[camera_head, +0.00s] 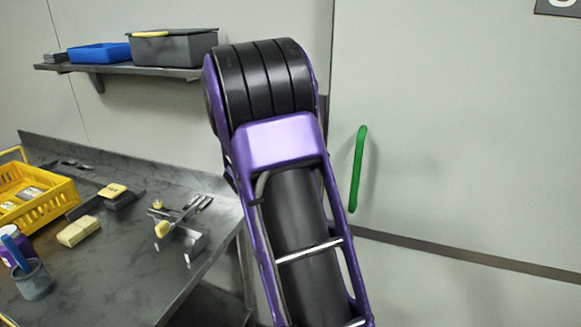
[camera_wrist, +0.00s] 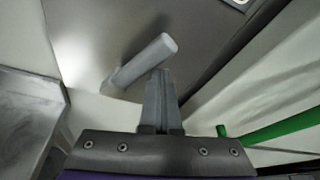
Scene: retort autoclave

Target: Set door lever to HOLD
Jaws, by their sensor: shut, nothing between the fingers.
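In the wrist view, my gripper (camera_wrist: 160,75) is shut, its two grey fingers together with nothing between them. A light grey round bar (camera_wrist: 143,62), which looks like the door lever, slants from lower left to upper right just beyond the fingertips. Its rounded end lies right above the tips; I cannot tell whether they touch. No HOLD marking is readable. In the head view, my purple and black arm hides the gripper and the lever.
A green handle (camera_head: 358,168) stands on the pale wall panel right of my arm; it also shows in the wrist view (camera_wrist: 285,128). At left is a steel bench (camera_head: 110,270) with a yellow crate (camera_head: 62,202) and tools. A shelf (camera_head: 120,70) above it holds bins.

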